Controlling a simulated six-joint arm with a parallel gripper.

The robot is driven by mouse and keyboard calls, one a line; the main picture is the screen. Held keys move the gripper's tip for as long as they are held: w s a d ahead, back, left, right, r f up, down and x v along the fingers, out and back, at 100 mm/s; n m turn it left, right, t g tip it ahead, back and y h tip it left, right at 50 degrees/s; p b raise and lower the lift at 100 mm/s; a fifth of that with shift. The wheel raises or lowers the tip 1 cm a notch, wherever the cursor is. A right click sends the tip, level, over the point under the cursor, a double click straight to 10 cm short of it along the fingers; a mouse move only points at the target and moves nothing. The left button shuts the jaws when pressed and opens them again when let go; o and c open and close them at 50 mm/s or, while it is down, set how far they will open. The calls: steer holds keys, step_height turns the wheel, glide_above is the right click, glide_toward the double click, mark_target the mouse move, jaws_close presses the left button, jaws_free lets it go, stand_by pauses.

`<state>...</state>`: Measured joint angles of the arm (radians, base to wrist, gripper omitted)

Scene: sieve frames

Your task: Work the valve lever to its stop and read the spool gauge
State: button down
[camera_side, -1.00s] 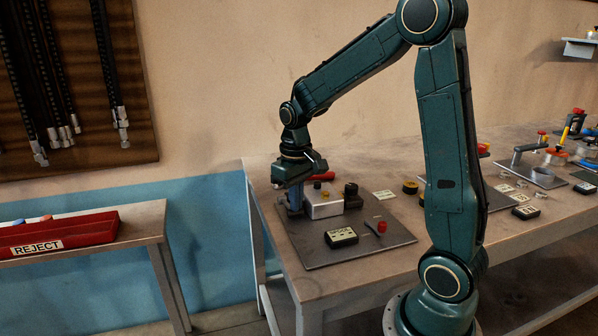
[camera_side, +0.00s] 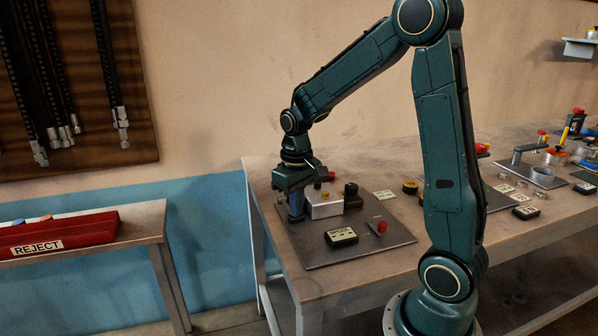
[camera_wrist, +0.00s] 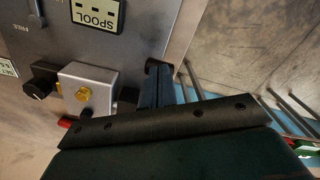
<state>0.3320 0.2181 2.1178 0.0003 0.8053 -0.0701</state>
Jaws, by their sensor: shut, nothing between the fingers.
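The pale valve block (camera_side: 324,209) with a brass fitting on top stands on a grey plate (camera_side: 368,244). In the wrist view the block (camera_wrist: 103,78) is left of my fingers. The red lever grip (camera_side: 331,175) shows behind the block, mostly hidden by my gripper; a sliver of red (camera_wrist: 65,122) shows at lower left in the wrist view. My gripper (camera_side: 296,216) is shut and empty, pointing down beside the block's left side.
A black knob (camera_side: 351,191) stands right of the block, and a small red-topped part (camera_side: 380,227) is near the gauge. The table's left edge is close to my gripper. A red REJECT tray (camera_side: 85,236) sits on a separate bench at left.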

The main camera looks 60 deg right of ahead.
steer(key=shift+f, duration=0.25)
steer(key=shift+s+a+f, duration=0.1)
steer(key=shift+f, duration=0.3)
steer(key=shift+r, duration=0.1)
stand_by(0.4)
steer(key=shift+r, duration=1.4)
steer(key=shift+w+d+r, duration=0.15)
steer(key=shift+r, duration=0.6)
steer(key=shift+w+d+r, duration=0.15)
steer(key=shift+r, duration=0.6)
